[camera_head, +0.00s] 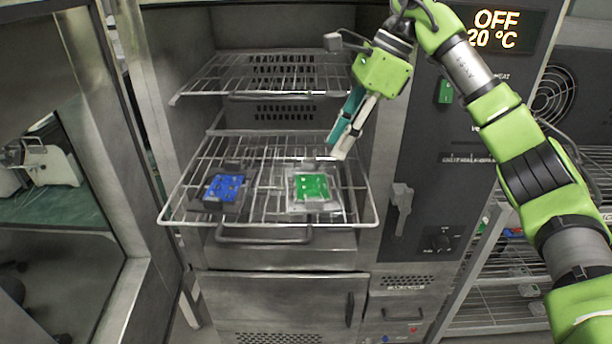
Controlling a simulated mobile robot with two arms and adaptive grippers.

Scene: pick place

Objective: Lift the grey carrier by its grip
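A pale grey carrier (299,205) with a green insert (312,187) sits on the right part of the pulled-out lower wire rack. A dark grey carrier (232,208) with a blue insert (224,187) sits on the same rack to its left. I cannot tell which of them is the one named, nor make out a grip on either. My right gripper (337,148) points down and left, above and behind the pale carrier, apart from it. One teal and one white finger lie close together with nothing visible between them; whether they are parted is unclear. My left gripper is out of view.
An empty upper rack (225,72) hangs above. The open door (80,130) stands at the left. A control panel (440,190) is at the right.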

